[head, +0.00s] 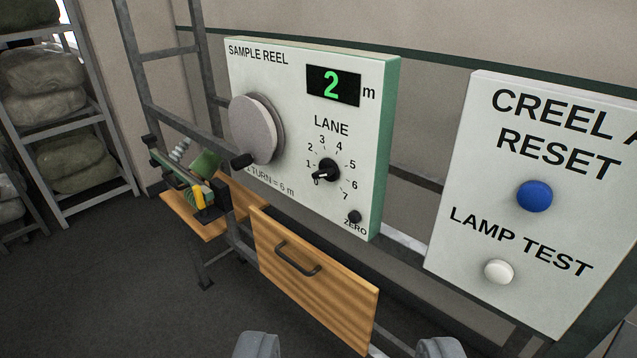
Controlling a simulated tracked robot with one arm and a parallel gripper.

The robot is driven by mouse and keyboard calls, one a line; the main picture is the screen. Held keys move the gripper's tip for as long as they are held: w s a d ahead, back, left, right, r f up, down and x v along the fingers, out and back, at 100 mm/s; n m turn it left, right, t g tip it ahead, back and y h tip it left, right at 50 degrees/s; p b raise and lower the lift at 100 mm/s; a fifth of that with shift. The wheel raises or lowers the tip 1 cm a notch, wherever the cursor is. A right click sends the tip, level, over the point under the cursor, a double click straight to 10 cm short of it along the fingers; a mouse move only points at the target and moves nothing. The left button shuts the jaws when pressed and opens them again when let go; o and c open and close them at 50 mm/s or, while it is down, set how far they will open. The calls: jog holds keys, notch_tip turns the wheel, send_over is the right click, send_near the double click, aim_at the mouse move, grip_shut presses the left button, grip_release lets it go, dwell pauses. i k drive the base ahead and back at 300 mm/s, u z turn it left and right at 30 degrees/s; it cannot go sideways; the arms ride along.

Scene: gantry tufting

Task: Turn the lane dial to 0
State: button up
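The lane dial (327,171) is a small black knob on the white sample reel panel (290,75), under the word LANE.
Left of the dial is a large grey reel wheel (255,130) with a black crank handle. A green display (333,86) reads 2 m. A black ZERO button (354,217) is lower right. A wooden drawer (315,285) is below. A creel panel (530,200) stands right.

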aim_at(328, 170)
jog(key=u, duration=0.5)
jog(key=k, duration=1.15)
jog(key=u, duration=0.9)
jog(key=i, duration=1.8)
jog(key=z, duration=0.65)
jog(key=i, duration=0.4)
jog(key=z, duration=0.45)
